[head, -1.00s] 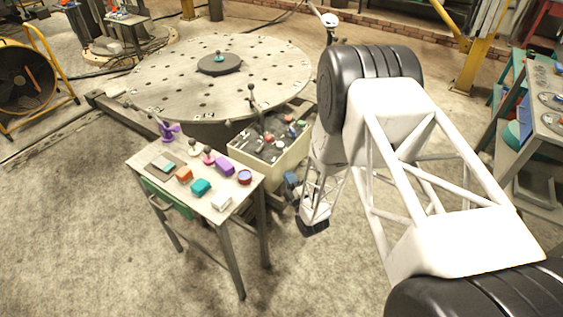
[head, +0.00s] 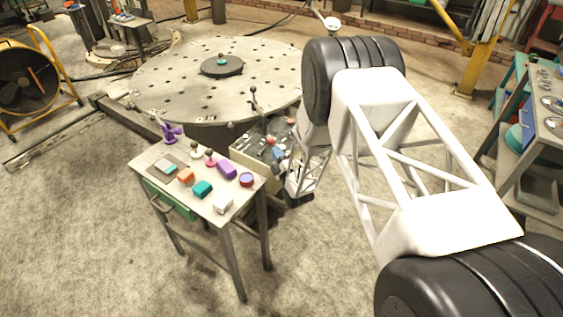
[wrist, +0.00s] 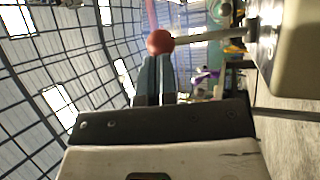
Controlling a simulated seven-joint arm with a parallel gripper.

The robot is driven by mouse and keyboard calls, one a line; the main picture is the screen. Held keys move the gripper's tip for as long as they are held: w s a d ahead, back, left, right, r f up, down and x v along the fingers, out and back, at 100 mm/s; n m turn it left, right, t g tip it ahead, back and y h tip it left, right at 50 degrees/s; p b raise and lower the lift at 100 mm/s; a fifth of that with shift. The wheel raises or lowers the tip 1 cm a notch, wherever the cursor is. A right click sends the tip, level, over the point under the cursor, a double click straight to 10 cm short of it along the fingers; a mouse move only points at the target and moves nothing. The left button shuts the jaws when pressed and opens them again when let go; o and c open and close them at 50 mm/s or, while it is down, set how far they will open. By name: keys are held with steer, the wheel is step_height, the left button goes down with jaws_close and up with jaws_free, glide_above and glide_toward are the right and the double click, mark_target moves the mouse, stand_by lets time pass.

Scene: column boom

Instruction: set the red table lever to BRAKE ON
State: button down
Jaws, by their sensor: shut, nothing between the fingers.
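The red lever has a round red knob (wrist: 160,41) on a thin grey rod (wrist: 210,35) that comes out of the cream control box (wrist: 298,55) at the right of the wrist view. In the head view the red knob (head: 270,141) stands over the box top among other controls. My gripper (wrist: 157,62) is shut and empty, with its blue-grey fingertips right by the knob. Whether they touch it I cannot tell. In the head view my gripper (head: 279,153) is over the box's right side, partly covering it. No BRAKE ON marking is readable.
A taller dark lever (head: 253,97) rises at the back of the box, before the large round table (head: 165,85). A small side table (head: 180,158) with several coloured objects stands to the left, close to the box. Open floor (head: 330,250) lies in front.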

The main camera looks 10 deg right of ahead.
mark_target(270, 142)
steer(key=shift+x, duration=0.8)
steer(key=shift+r, duration=0.1)
steer(key=shift+w+a+r+n+g, duration=0.7)
steer(key=shift+r+g, duration=0.15)
steer(key=shift+g, duration=0.15)
steer(key=w+a+r+n+g+h, duration=0.1)
steer(key=w+a+n+g+h, duration=0.2)
steer(key=w+a+g, duration=0.4)
steer(key=shift+r+n, duration=0.3)
steer(key=shift+r, duration=0.05)
steer(key=shift+w+a, duration=0.2)
steer(key=shift+a, duration=0.05)
steer(key=shift+s, duration=0.15)
